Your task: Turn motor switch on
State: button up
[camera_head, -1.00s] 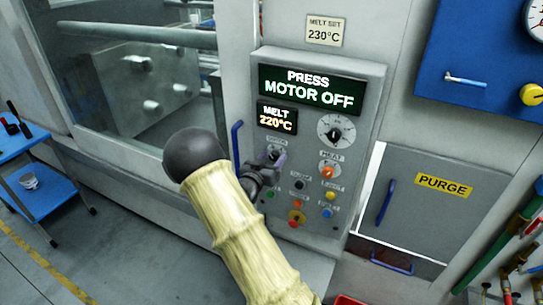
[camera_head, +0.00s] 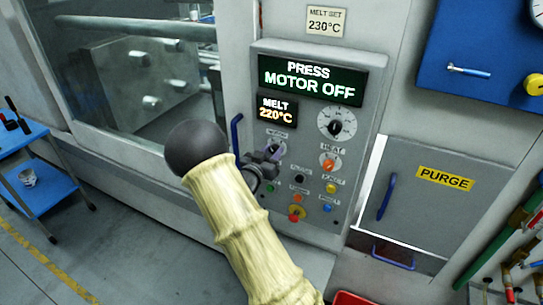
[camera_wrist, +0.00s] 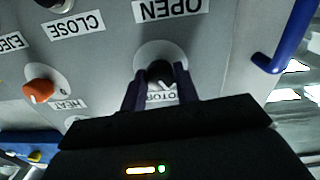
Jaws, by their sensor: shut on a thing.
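The motor switch (camera_head: 278,149) is a dark round knob on a pale disc on the grey control panel, partly hidden by my fingers in the head view. In the wrist view the knob (camera_wrist: 160,71) shows upside down, with the MOTOR label partly covered below it. My gripper (camera_head: 271,154) is at the panel. In the wrist view its two dark fingers (camera_wrist: 160,82) stand on either side of the knob, shut on it. The green display (camera_head: 311,82) reads PRESS MOTOR OFF.
The orange heat knob (camera_head: 329,166) and several buttons lie right of and below the switch. A blue handle (camera_head: 236,133) stands close on the left. The melt display (camera_head: 277,114) reads 220°C. A purge door (camera_head: 440,200) is at the right.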

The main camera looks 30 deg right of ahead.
jog(key=m+b, duration=0.1)
jog(key=b, duration=0.2)
jog(key=m+b, duration=0.2)
jog(key=b, duration=0.1)
jog(key=shift+f, duration=0.4)
jog(key=m+b, duration=0.4)
jog(key=b, duration=0.3)
jog(key=shift+b, duration=0.3)
jog(key=m+b, duration=0.3)
jog(key=b, duration=0.2)
jog(key=shift+r+m, duration=0.1)
jog(key=shift+m, duration=0.2)
jog(key=m+b, duration=0.2)
jog(key=b, duration=0.1)
jog(key=shift+r+y, duration=0.25)
jog(key=shift+y, duration=0.05)
jog(key=shift+m, duration=0.3)
jog(key=o, duration=1)
jog(key=shift+c, duration=0.2)
jog(key=shift+s, duration=0.1)
